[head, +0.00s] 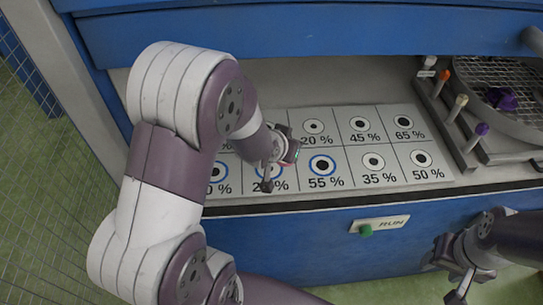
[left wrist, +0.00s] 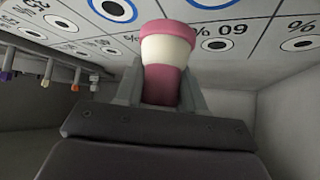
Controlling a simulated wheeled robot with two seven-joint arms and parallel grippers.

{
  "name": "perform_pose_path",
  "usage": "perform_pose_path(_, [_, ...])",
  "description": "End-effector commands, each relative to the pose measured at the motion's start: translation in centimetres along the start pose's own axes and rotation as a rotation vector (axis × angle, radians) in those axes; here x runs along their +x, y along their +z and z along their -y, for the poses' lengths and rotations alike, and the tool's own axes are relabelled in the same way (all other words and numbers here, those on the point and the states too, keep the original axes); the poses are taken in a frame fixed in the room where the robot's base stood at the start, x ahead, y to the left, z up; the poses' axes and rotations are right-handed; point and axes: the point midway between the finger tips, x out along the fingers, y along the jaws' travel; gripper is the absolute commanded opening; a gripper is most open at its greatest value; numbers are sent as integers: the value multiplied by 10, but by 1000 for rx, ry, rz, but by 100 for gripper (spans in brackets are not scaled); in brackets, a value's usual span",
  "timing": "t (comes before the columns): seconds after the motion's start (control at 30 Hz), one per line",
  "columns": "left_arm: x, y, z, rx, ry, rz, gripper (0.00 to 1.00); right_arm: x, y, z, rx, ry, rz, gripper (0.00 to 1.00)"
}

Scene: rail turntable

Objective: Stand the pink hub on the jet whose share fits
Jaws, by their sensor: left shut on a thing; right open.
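My left gripper (head: 279,175) is over the left part of the white jet board (head: 440,178), its arm covering some cells. In the left wrist view it is shut on the pink hub (left wrist: 168,84), which has a cream band and a pink rim. Whether the hub touches the board cannot be told. The jets are dark round spots with percentages. The 55 % jet (head: 322,165) has a blue ring, as do two to its left. The 20 %, 45 %, 65 %, 35 % and 50 % jets show no blue ring. My right gripper (head: 450,281) is open and empty before the blue front.
At the right is a round mesh turntable (head: 515,80) bearing a purple piece (head: 502,99). Beside it stand pegs with orange, cream and purple tops. A green button (head: 365,230) sits on the RUN plate (head: 392,223). A blue panel (head: 300,30) overhangs the board's back.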

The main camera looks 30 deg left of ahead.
Motion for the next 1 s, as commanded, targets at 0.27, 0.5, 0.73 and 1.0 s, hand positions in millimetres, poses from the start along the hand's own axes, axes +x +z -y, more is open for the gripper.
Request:
perform_pose_path(0.27, [16, 19, 44, 0, -1, -3, 0, -7, -1, 0, 0, 0, -1, 53])
perform_pose_path(0.5, [42, 45, 45, 2, 2, 0, 0, 2, 0, 0, 0, 0, 0, 53])
perform_pose_path(0.73, [45, 47, 45, 3, 1, -5, 0, 1, 0, 0, 0, 0, 0, 53])
perform_pose_path(1.0, [48, 51, 45, 3, 1, -2, 64, 3, 0, 0, 0, 0, 0, 53])
